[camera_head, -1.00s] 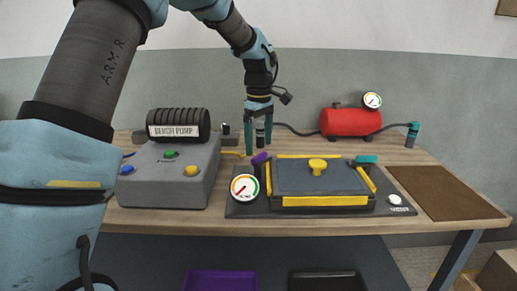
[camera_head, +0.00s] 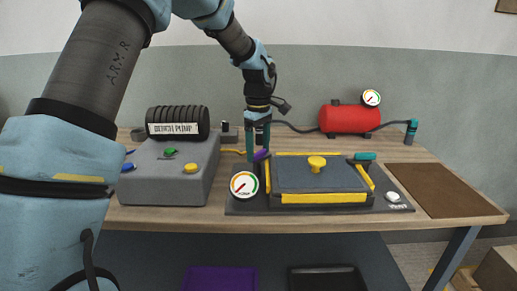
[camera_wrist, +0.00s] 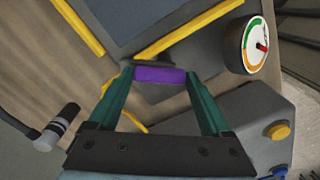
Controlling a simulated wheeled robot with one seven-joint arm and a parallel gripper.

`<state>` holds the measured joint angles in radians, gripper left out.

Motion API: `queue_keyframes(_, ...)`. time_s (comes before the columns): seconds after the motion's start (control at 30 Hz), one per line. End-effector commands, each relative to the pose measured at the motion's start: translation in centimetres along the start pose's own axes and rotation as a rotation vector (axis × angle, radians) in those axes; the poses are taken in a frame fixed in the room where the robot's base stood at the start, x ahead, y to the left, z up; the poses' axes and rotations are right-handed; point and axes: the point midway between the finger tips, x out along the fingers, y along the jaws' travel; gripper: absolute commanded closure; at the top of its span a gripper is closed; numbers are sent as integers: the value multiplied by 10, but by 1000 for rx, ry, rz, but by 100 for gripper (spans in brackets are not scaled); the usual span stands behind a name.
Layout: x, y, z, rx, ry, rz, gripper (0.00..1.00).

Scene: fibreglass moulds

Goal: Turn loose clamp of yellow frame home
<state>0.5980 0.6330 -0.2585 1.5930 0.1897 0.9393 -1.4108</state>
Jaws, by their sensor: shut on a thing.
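The yellow frame (camera_head: 324,198) lies around a dark grey mould plate (camera_head: 315,178) with a yellow knob (camera_head: 317,163) on top. A purple clamp handle (camera_head: 261,155) is at the frame's back left corner; it also shows in the wrist view (camera_wrist: 160,75). A teal clamp handle (camera_head: 365,156) lies at the back right corner. My gripper (camera_head: 257,153) points down at the back left corner and is shut on the purple handle, with one finger at each end of it in the wrist view (camera_wrist: 163,77). The clamp's base is mostly hidden.
A grey bench pump box (camera_head: 165,185) with coloured knobs stands left of the mould. A round gauge (camera_head: 244,185) stands at the mould's front left. A red tank (camera_head: 348,119) is behind. A brown mat (camera_head: 440,190) lies clear at the right.

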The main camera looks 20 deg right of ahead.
Motion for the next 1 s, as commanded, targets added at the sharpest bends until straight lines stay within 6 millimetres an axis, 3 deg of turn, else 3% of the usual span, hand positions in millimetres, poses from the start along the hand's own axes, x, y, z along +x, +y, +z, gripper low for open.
queue_keyframes(0.03,0,0,0,0,0,0,51)
queue_keyframes(0.23,0,0,0,0,0,-1,73)
queue_keyframes(0.57,-1,0,0,48,0,-1,73)
queue_keyframes(1.0,-2,0,3,373,-1,-1,73)
